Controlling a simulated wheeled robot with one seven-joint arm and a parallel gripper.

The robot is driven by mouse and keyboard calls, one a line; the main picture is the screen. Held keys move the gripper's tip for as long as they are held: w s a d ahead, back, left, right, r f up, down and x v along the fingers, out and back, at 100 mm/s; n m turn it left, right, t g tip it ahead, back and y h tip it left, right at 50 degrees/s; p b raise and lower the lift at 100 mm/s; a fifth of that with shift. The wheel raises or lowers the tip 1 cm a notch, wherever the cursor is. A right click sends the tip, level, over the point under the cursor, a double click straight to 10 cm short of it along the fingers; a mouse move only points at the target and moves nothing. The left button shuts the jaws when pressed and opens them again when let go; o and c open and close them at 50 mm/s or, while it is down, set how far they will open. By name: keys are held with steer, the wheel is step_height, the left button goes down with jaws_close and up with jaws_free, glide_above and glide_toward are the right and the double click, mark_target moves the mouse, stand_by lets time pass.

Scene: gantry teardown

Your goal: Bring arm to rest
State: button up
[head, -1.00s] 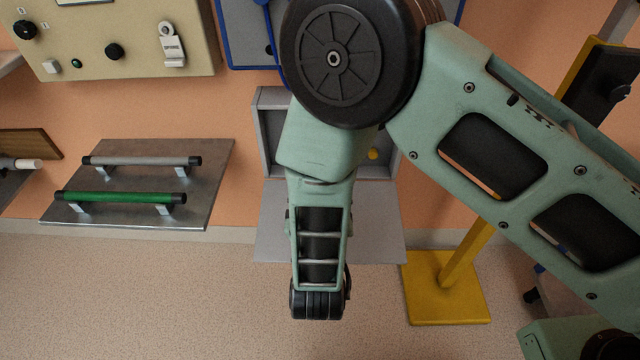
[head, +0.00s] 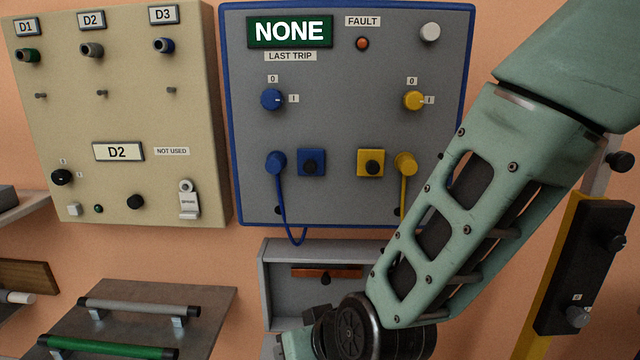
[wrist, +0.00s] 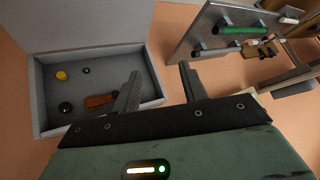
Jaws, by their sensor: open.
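My arm, pale green, hangs down the right side of the head view, and its lower end runs out of the bottom edge. My gripper is out of sight there. In the wrist view my gripper (wrist: 158,85) shows two grey fingers spread apart with nothing between them.
The grey box also shows in the head view (head: 266,290), below a blue-edged panel (head: 350,120). A beige panel (head: 120,120) hangs left. A sloping shelf (head: 215,305) carries a grey bar (head: 140,308) and a green bar (head: 105,347). A yellow post (head: 545,320) stands right.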

steer(key=s+d+r+n+g+h, duration=0.1)
steer(key=s+d+r+g+h, duration=0.15)
steer(key=s+d, duration=0.5)
steer(key=s+d+r+n+g+h, duration=0.2)
steer(key=s+d+r+g, duration=0.2)
steer(key=s+d, duration=0.4)
step_height(320, 180, up, 20)
steer(key=d+p, duration=0.1)
steer(key=p, duration=1.9)
steer(key=shift+w+d, duration=0.15)
steer(key=shift+d, duration=0.15)
steer(key=shift+o, duration=0.4)
steer(key=shift+h, duration=0.25)
